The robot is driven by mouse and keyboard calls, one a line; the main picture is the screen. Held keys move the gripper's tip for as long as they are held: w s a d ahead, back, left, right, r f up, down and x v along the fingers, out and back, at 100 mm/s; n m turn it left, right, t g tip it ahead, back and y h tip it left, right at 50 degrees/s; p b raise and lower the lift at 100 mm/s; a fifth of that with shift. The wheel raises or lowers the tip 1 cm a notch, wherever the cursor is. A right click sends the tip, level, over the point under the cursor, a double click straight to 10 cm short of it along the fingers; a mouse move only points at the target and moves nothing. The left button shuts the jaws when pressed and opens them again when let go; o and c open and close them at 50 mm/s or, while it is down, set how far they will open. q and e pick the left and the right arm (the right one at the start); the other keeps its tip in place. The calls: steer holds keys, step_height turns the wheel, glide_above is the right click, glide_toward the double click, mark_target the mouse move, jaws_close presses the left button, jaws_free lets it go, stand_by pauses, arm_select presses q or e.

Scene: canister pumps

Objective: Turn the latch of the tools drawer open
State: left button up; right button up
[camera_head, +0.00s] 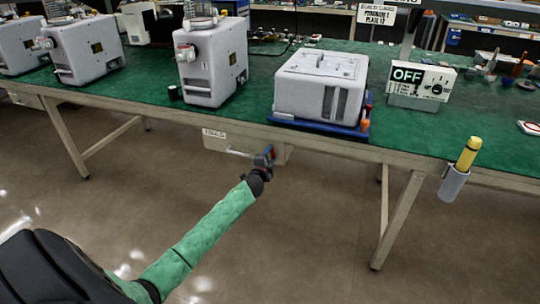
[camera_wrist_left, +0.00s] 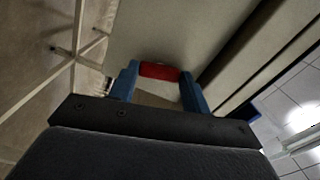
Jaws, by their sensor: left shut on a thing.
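The tools drawer (camera_head: 217,144) is a pale box under the front edge of the green-topped bench, with a small label on its front. My left gripper (camera_head: 266,155) is at the right end of the drawer front. In the left wrist view, its two blue fingers stand on either side of a red latch (camera_wrist_left: 160,71) and are shut on it. The latch lies crosswise between the fingertips, close to a pale panel. In the head view the latch is mostly hidden by the gripper. My right gripper is in neither view.
A yellow-topped tool (camera_head: 468,153) sits in a holder at the bench edge. The floor below is clear.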

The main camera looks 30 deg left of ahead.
arm_select(q)
steer(key=shift+m+p, duration=0.3)
steer(key=shift+m, duration=1)
steer(key=o, duration=1)
steer(key=v, duration=0.7)
steer(key=shift+s, duration=0.35)
steer(key=shift+d, duration=0.1)
